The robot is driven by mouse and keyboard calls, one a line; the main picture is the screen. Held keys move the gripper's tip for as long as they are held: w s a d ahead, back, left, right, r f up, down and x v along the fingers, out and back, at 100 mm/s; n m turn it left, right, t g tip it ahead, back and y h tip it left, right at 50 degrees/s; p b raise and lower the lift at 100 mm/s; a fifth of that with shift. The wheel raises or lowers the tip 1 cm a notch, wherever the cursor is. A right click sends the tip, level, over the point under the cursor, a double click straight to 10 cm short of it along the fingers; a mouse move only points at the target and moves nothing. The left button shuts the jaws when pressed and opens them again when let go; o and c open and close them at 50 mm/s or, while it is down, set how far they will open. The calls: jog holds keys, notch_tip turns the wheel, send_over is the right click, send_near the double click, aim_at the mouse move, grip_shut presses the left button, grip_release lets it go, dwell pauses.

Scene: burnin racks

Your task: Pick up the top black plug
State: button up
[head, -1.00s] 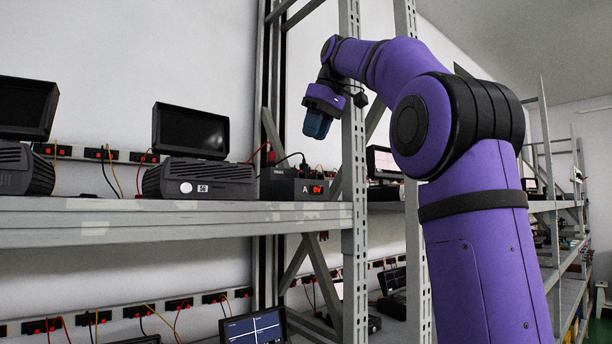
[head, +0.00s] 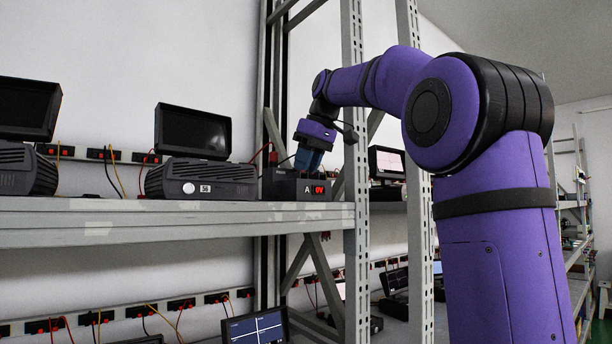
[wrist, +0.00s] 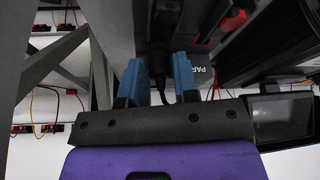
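My gripper (head: 309,158) is at the small black power box (head: 292,184), which has a red display and sits at the right end of the upper shelf. In the wrist view, my gripper (wrist: 158,72) has two blue fingers, which stand apart. A black plug (wrist: 157,62) with a cable lies between them. There seems to be a gap on each side of the plug, so it does not look gripped. In the head view the plug is hidden behind my fingers.
A grey rack upright (head: 352,120) stands just right of my gripper. A dark device (head: 203,180) with a monitor (head: 191,132) sits to the left on the shelf (head: 180,222). A red connector (wrist: 233,22) shows beside the plug in the wrist view. Cables run along the wall.

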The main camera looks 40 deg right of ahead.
jog(key=shift+c, duration=0.4)
jog(key=c, duration=0.3)
jog(key=shift+r, duration=0.15)
jog(key=shift+r, duration=1.7)
jog(key=s+a, duration=0.3)
jog(key=s, duration=0.1)
jog(key=s+a+r, duration=0.1)
jog(key=s+a, duration=0.2)
jog(key=s, duration=0.1)
jog(key=s+a, duration=0.3)
jog(key=s, duration=0.2)
jog(key=shift+a+r, duration=0.2)
jog(key=shift+a, duration=0.05)
jog(key=shift+w, duration=0.1)
